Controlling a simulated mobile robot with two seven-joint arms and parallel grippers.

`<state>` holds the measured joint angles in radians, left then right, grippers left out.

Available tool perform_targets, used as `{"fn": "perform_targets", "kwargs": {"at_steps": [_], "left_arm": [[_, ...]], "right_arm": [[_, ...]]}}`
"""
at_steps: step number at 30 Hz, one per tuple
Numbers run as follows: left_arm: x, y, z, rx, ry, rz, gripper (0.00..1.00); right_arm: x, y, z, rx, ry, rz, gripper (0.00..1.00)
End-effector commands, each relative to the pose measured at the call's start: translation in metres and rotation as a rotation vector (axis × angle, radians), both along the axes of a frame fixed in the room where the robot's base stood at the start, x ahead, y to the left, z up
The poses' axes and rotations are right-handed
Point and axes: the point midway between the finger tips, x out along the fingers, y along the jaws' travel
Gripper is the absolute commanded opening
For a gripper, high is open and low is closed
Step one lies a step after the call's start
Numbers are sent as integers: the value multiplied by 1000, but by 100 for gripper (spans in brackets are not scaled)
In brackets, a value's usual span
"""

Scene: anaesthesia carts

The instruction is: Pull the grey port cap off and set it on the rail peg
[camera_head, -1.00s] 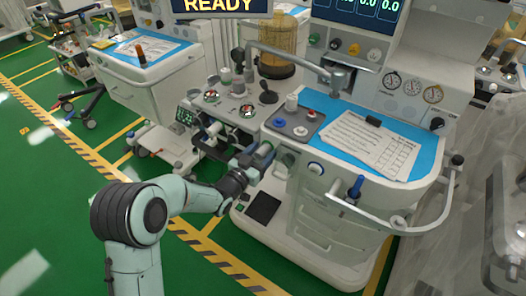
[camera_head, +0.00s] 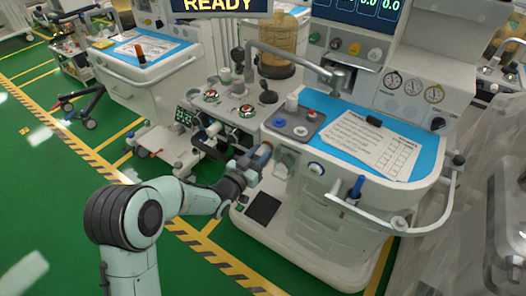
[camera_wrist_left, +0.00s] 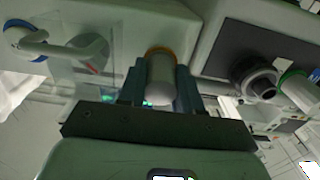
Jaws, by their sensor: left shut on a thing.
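The grey port cap (camera_wrist_left: 160,80) is a rounded grey cylinder between the two fingers of my left gripper (camera_wrist_left: 158,88) in the left wrist view. An orange ring (camera_wrist_left: 160,51) shows at the cap's far end, close to the pale cart body. I cannot tell whether cap and ring touch. In the head view my left gripper (camera_head: 258,160) is at the cart's left front side, shut on the cap, which it mostly hides. A blue upright peg (camera_head: 357,187) stands on the white rail (camera_head: 345,204) at the cart's front. My right gripper is not in view.
The cart (camera_head: 320,240) stands close in front of the left arm. A dark round fitting (camera_wrist_left: 255,78) and a green-ringed one (camera_wrist_left: 294,88) are right of the cap in the wrist view. A blue-ringed white fitting (camera_wrist_left: 40,42) is at left. Green floor lies open at left.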

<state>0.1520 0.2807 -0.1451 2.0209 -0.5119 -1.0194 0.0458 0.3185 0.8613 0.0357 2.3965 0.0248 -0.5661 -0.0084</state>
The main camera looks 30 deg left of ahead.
Motion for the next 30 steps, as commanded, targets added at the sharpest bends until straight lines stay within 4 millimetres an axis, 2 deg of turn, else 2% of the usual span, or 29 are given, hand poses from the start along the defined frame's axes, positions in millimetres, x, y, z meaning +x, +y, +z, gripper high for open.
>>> {"fn": "perform_targets", "kwargs": {"at_steps": [30], "left_arm": [[-42,4,0,1,1,1,0]], "right_arm": [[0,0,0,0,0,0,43]]}}
